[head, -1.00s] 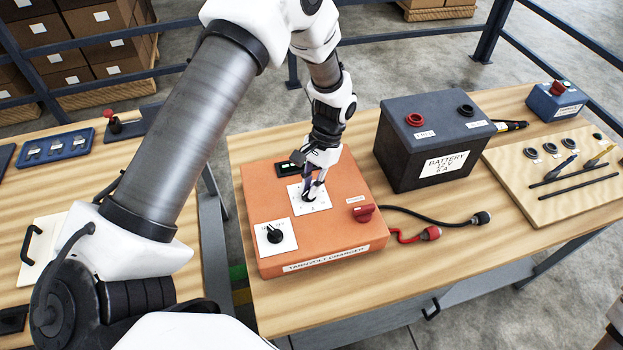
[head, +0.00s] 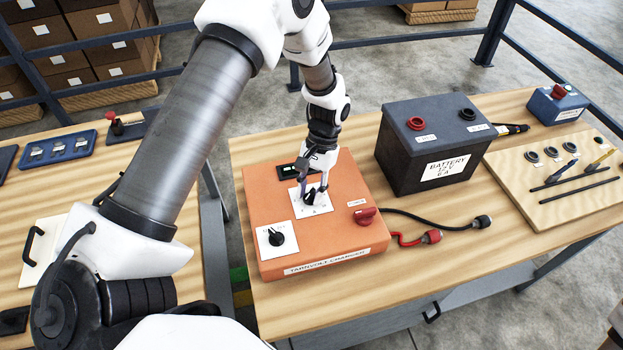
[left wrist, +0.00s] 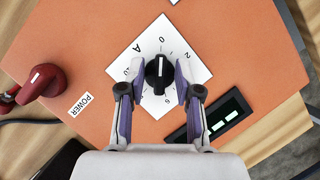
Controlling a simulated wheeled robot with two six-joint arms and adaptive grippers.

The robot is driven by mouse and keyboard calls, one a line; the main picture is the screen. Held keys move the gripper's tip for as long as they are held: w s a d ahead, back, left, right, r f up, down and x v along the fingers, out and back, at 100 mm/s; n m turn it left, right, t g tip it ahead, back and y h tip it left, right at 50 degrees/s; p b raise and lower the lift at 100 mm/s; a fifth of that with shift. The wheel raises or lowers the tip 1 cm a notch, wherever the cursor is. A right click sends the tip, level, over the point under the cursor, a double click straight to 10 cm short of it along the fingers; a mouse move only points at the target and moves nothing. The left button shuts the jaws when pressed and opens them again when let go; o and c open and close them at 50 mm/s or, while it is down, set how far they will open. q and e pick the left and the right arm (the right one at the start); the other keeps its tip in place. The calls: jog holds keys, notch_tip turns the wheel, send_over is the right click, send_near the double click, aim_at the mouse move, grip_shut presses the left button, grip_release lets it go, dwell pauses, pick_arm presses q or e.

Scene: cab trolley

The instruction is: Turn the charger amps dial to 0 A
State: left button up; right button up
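The orange charger (head: 340,255) lies on the bench. Its amps dial, a black knob (left wrist: 158,72) on a white scale plate (left wrist: 180,42), shows in the left wrist view. The knob's white mark points up the picture, roughly toward the printed 0; the exact reading is hard to tell. My left gripper (head: 313,193) is down over this dial in the head view. In the left wrist view, the left gripper's (left wrist: 158,85) fingers stand on either side of the knob, with visible gaps. The dial is mostly hidden by the gripper in the head view. My right gripper is not in view.
A second black knob (head: 277,238) sits at the charger's front left and a red power switch (head: 365,215) at its right. A small dark display (left wrist: 218,115) is beside the scale plate. The battery (head: 425,140) stands to the right, with clamp cables (head: 430,237) between.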

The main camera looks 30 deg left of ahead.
pick_arm(q)
jog(key=shift+w+r, duration=0.1)
jog(key=shift+r, duration=0.05)
jog(key=v, duration=1.2)
